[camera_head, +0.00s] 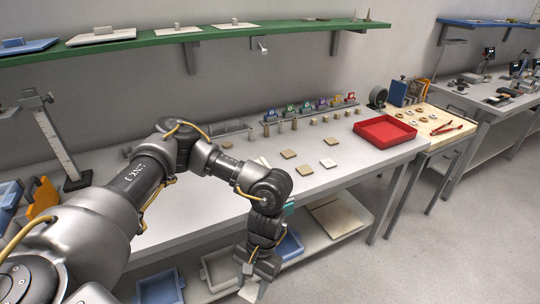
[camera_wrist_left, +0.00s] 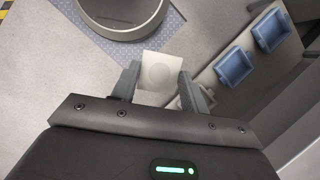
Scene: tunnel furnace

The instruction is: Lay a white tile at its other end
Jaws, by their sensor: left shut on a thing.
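My left gripper (camera_head: 258,274) hangs low in front of the bench's lower shelf. It is shut on a white tile (camera_head: 249,291), which also shows between the two fingers in the left wrist view (camera_wrist_left: 160,72). The tile's far part sticks out past the fingertips. On the bench top lie another white tile (camera_head: 329,163) and tan tiles (camera_head: 288,154), with one more tan tile (camera_head: 305,170) nearer the front. A pale tile behind my forearm is partly hidden. My right gripper is not in view.
A red tray (camera_head: 385,132) stands at the bench's right end. Small coloured blocks stand in a rack (camera_head: 310,107) at the back. Blue bins (camera_head: 160,287) and a grey bin (camera_head: 222,266) sit on the lower shelf. A green shelf (camera_head: 185,37) hangs above. The floor at right is clear.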

